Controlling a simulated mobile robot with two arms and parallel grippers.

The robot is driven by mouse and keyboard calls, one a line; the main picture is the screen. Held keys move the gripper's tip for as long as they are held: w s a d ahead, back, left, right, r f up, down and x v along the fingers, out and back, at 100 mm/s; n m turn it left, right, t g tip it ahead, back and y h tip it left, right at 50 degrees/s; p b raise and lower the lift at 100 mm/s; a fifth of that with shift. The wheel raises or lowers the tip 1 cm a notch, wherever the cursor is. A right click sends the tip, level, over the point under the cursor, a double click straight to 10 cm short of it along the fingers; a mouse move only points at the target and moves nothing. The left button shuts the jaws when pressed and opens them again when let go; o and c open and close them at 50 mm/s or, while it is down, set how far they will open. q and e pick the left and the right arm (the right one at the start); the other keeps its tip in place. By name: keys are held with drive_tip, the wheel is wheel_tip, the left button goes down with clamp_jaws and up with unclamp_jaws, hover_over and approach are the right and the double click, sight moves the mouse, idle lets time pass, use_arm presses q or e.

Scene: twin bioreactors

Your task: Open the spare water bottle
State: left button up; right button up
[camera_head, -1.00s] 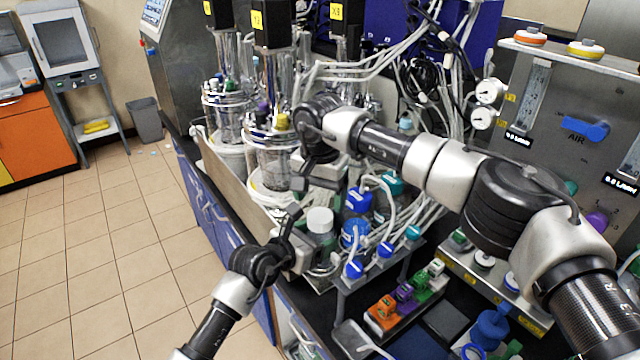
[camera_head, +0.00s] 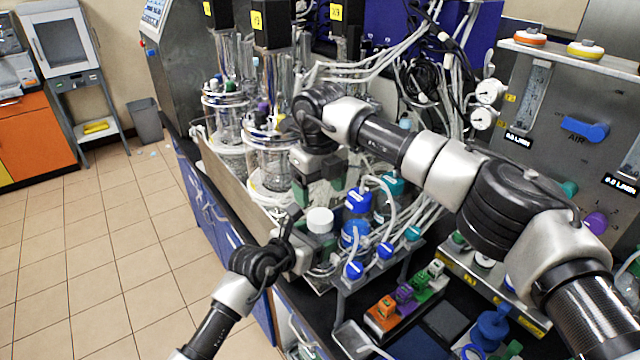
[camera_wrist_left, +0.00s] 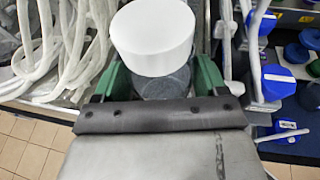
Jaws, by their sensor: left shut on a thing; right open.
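The spare water bottle is a clear bottle with a white cap (camera_head: 320,220), standing at the front edge of the bench. My left gripper (camera_head: 308,246) is shut on the bottle body below the cap. In the left wrist view, the white cap (camera_wrist_left: 153,38) rises above the green fingers (camera_wrist_left: 160,85), which flank the clear body (camera_wrist_left: 165,84). My right gripper (camera_head: 318,190) is open and empty, pointing down just above and behind the cap. Its green fingers are spread and apart from the cap. The lower body of the bottle is partly hidden by my left gripper.
Blue-capped bottles (camera_head: 357,202) with tubing stand close to the right of the white cap. Glass bioreactor vessels (camera_head: 268,160) stand behind. A rack of coloured clamps (camera_head: 405,297) lies to the front right. The tiled floor at left is open.

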sight(320, 216)
drive_tip(key=m, duration=0.4)
drive_tip(key=shift+r, duration=0.15)
drive_tip(key=m, duration=0.4)
drive_tip(key=shift+r, duration=0.15)
drive_tip(key=shift+f+m, duration=0.4)
drive_tip(key=shift+f, duration=3.6)
drive_tip(key=c, duration=0.9)
drive_tip(key=n, duration=0.9)
drive_tip(key=shift+r+n, duration=0.1)
drive_tip(key=shift+n, duration=0.2)
